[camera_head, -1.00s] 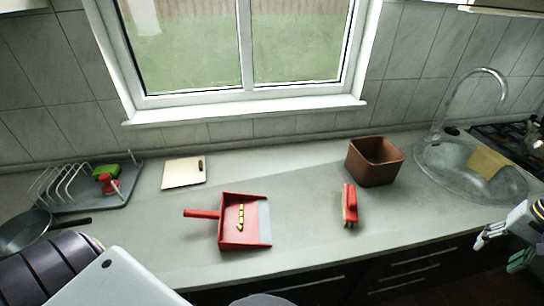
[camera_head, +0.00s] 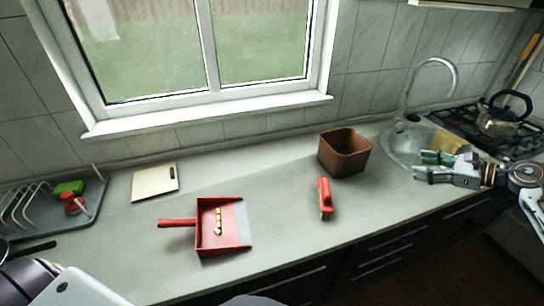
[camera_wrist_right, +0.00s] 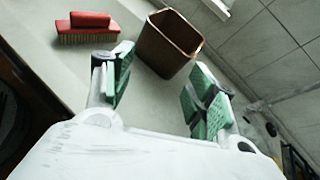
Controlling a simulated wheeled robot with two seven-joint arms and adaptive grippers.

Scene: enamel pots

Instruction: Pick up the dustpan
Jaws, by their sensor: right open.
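The red dustpan (camera_head: 206,241) lies flat on the grey counter in the head view, its handle (camera_head: 177,223) pointing left and its pale lip to the right. Several small yellow pieces (camera_head: 218,221) lie in its pan. My right gripper (camera_head: 428,166) is open and empty over the sink area, well to the right of the dustpan. In the right wrist view its green-padded fingers (camera_wrist_right: 160,90) stand apart with nothing between them. The dustpan is not in the wrist view. My left gripper is not in view; only part of my left arm shows at the lower left.
A red brush (camera_head: 325,199) and a brown bin (camera_head: 344,152) stand between the dustpan and my right gripper. A cutting board (camera_head: 154,182) and a dish rack (camera_head: 90,212) are at the left. A kettle (camera_head: 497,120) sits on the stove. Counter around the dustpan is clear.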

